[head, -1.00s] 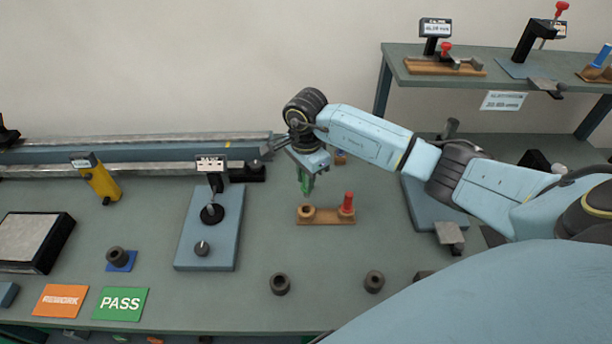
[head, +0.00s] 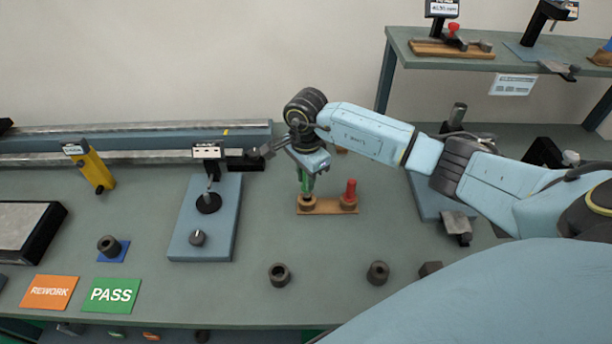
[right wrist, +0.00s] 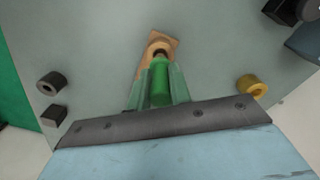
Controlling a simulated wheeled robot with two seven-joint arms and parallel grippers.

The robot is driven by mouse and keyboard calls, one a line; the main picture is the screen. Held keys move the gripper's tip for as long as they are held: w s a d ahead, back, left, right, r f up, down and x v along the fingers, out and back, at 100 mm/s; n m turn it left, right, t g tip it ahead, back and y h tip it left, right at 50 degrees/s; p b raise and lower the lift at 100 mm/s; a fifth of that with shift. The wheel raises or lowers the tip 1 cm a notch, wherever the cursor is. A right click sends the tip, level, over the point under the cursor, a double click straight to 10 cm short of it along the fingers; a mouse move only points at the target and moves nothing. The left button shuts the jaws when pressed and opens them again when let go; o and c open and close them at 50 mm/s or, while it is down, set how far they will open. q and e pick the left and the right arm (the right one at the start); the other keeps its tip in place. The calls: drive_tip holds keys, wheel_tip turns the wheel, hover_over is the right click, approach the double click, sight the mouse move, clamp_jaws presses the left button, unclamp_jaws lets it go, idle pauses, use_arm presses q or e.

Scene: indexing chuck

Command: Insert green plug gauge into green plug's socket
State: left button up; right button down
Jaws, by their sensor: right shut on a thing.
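The green plug gauge (head: 305,184) is upright in my right gripper (head: 307,182), whose jaws are shut on it. The wooden base (head: 328,208) has a left socket (head: 307,203) and a right one holding the red plug (head: 351,188). The green plug's lower end is at the left socket; I cannot tell how far it is in. In the right wrist view the green plug (right wrist: 160,86) is between the fingers and lines up with the socket (right wrist: 158,48) on the wooden base (right wrist: 168,38). My left gripper is not in view.
Dark rings (head: 279,275) and (head: 378,273) lie in front of the base. A blue plate fixture (head: 180,243) stands to its left. A yellow stand (head: 92,166) is further left. A raised shelf (head: 470,56) is at the back right.

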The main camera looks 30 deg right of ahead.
drive_tip(key=shift+f+b, duration=0.35)
drive_tip(key=shift+b, duration=0.3)
idle(1.1)
drive_tip(key=shift+f+b, duration=1.65)
drive_tip(key=shift+f, duration=0.1)
idle(1.6)
idle(0.9)
drive_tip(key=c, duration=1.2)
unclamp_jaws()
wheel_tip(320, 180, up, 13)
drive_tip(key=shift+r+b, duration=0.2)
drive_tip(key=shift+b, duration=0.2)
